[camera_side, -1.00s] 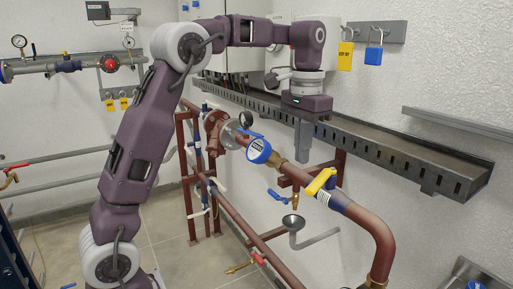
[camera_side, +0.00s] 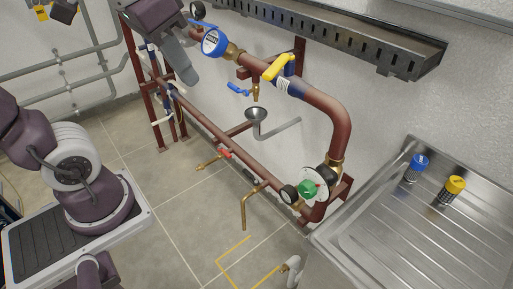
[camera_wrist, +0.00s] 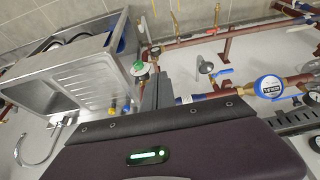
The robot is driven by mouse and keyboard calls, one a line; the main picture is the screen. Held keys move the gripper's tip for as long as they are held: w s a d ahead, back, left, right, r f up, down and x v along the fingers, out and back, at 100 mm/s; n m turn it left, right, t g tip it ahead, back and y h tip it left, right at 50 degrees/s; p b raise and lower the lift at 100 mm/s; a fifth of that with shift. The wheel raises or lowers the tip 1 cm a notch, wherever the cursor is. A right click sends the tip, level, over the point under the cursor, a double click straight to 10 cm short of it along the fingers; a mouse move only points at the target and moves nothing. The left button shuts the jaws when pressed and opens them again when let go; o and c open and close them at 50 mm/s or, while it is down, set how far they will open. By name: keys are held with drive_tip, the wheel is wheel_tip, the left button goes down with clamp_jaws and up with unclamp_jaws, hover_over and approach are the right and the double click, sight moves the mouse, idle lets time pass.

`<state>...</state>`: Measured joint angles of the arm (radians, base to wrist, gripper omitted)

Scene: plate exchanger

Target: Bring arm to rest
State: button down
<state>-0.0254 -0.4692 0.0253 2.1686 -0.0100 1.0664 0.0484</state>
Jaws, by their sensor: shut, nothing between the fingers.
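My gripper (camera_side: 188,76) is at the top left of the side view, its grey fingers together and pointing down. It holds nothing. In that view it overlaps the left end of the red-brown pipework, near the blue round meter (camera_side: 213,42); I cannot tell the gap between them. In the wrist view the closed fingers (camera_wrist: 157,90) stick up past the dark gripper body, with the sink and pipes beyond. The upper part of my arm is cut off by the top of the side view.
The red-brown pipe (camera_side: 330,108) carries a yellow-handled valve (camera_side: 279,68), and a green knob (camera_side: 308,189) sits lower down. A steel funnel (camera_side: 257,115) stands below the pipe. A metal sink top (camera_side: 385,215) holds a blue-capped (camera_side: 417,166) and a yellow-capped item (camera_side: 452,188). A slotted cable tray (camera_side: 340,40) runs along the wall.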

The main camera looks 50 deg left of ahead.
drive_tip(key=s+f+t, duration=0.1)
drive_tip(key=s+f, duration=0.4)
drive_tip(key=s, duration=0.1)
drive_tip(key=shift+d, duration=0.45)
idle(7.0)
